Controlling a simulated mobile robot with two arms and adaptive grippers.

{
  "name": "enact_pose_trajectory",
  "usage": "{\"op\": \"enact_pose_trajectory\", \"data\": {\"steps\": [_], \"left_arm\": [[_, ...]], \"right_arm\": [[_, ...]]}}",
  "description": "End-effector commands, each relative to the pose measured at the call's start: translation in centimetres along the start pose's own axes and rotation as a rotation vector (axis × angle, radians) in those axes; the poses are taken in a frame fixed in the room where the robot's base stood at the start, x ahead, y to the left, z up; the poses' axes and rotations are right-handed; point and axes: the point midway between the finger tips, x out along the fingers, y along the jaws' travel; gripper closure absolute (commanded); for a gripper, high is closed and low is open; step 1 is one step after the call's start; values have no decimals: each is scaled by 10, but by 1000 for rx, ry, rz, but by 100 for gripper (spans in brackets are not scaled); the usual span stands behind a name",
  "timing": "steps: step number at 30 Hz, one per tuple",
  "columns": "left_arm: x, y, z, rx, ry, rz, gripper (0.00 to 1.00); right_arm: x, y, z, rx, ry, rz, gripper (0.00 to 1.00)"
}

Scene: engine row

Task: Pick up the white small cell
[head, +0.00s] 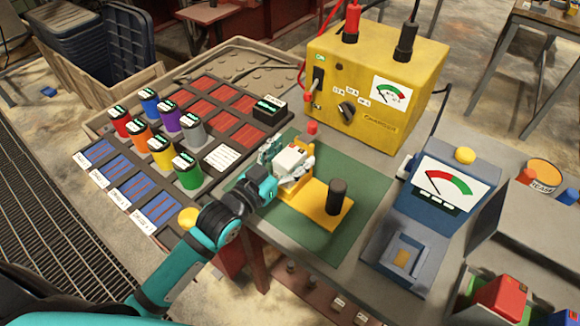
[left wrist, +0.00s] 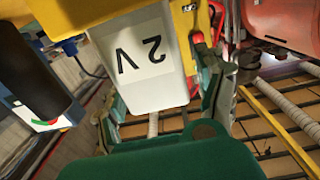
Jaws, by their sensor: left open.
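The white small cell (head: 291,158) sits in the yellow stand (head: 313,205) on the green mat (head: 362,197). The left gripper's fingers (left wrist: 165,112) also show in the left wrist view. My right gripper is not in view.
A black upright knob (head: 337,196) stands on the yellow stand. The yellow charger (head: 370,85) is behind, a blue meter (head: 450,190) to the right. A rack (head: 245,135) with several coloured cells lies left, close to my left arm.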

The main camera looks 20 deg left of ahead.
Motion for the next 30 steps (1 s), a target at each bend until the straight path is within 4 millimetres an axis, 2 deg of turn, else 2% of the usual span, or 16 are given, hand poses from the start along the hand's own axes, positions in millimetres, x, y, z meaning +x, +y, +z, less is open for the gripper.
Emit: {"op": "enact_pose_trajectory", "data": {"steps": [4,20,30], "left_arm": [[0,0,0,0,0,0,31],[-1,0,0,-1,0,0,100],[0,0,-4,0,8,0,100]], "right_arm": [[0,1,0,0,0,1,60],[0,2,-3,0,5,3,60],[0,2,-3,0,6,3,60]]}}
